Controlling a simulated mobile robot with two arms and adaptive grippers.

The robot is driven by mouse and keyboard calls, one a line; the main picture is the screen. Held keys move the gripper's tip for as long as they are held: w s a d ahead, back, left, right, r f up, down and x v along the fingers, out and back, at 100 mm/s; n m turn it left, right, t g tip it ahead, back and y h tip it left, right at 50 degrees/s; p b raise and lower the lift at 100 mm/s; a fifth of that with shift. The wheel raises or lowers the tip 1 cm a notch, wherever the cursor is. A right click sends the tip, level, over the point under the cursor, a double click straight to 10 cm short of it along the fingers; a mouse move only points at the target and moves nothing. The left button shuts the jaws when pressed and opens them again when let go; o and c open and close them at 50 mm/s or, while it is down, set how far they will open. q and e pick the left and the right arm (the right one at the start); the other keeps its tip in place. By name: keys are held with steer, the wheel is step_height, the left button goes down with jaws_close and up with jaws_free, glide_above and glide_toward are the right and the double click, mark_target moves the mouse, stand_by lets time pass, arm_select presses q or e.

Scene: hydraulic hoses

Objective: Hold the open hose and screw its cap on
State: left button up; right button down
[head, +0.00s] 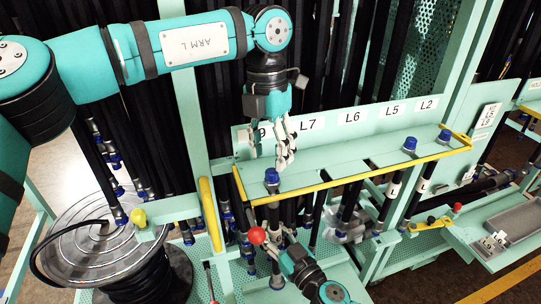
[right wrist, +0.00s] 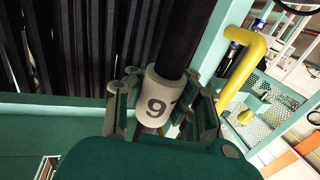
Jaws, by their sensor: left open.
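My left gripper (head: 270,157) is open and points down in the head view, its fingertips just above a blue cap (head: 272,176) at the left end of the green shelf (head: 350,163). The cap stands apart from the fingers. My right gripper (right wrist: 160,105) has its fingers on both sides of a white collar marked 9 on a black hose (right wrist: 188,35) and looks closed on it. In the head view my right gripper is low, below the shelf, and its fingers are partly hidden. The hose's open end is not clearly visible.
Two more blue caps (head: 410,144) (head: 445,135) stand on the shelf to the right. A yellow rail edges the shelf's front. A red knob (head: 257,235) is close to my right gripper. A hose reel (head: 95,235) stands at the left. Many black hoses hang behind.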

mark_target(271, 171)
arm_select(q)
steer(key=shift+c, duration=0.2)
step_height(271, 171, up, 3)
steer(key=shift+w+f+m, duration=0.1)
steer(key=shift+f+m, duration=0.1)
steer(key=shift+m, duration=0.8)
steer(key=shift+r+m, duration=0.4)
steer(key=shift+r, duration=0.05)
steer(key=shift+s+d+f, duration=0.1)
steer(key=shift+s+f, duration=0.05)
steer(key=shift+f, duration=1.85)
steer(key=shift+s+f, duration=0.1)
steer(key=shift+f, duration=1.9)
jaws_close()
steer(key=shift+o, duration=0.7)
jaws_free()
